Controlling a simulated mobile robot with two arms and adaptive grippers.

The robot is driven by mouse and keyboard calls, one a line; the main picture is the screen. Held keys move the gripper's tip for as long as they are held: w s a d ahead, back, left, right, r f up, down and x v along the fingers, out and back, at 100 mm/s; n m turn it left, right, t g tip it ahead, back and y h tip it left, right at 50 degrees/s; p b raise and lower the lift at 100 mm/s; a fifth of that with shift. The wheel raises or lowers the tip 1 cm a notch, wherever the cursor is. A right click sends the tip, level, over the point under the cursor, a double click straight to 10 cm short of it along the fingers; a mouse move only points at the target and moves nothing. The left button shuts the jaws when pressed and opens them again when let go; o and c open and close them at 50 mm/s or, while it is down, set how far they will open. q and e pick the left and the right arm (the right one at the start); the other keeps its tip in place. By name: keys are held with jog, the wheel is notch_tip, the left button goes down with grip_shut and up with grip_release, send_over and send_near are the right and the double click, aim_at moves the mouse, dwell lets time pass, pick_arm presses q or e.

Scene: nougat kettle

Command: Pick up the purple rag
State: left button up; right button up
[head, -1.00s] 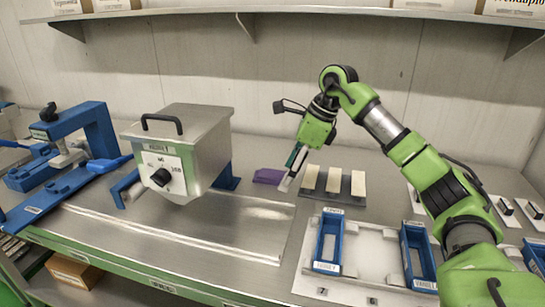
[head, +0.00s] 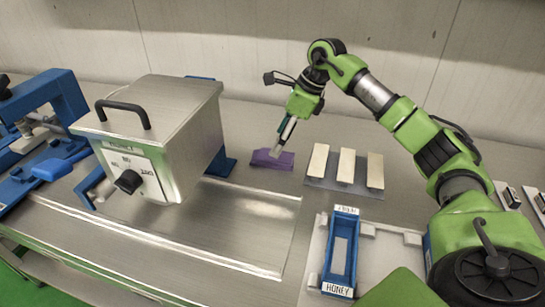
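The purple rag (head: 264,160) lies on the steel worktop, to the right of the kettle and left of the pale bars. My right gripper (head: 279,150) reaches down from the right with its fingertips at the rag's right part, overlapping it in the picture. I cannot tell whether the fingers touch the rag. They are seen from the side, so their opening does not show. My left gripper is not in view.
The steel kettle (head: 172,125) with a black handle and dial stands left of the rag. Several pale bars (head: 347,166) lie on a grey plate to the right. A blue tray labelled HONEY (head: 341,250) is in front. A blue press (head: 45,105) stands far left.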

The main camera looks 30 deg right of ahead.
aim_at(261, 158)
jog(key=x, duration=0.2)
jog(key=p+x, duration=0.1)
jog(key=x, duration=0.1)
jog(key=d+x, duration=0.1)
jog(key=x, duration=0.1)
jog(key=shift+w+f, duration=0.15)
jog(key=shift+f, duration=0.25)
jog(key=shift+c, duration=0.3)
jog(key=c, duration=1.1)
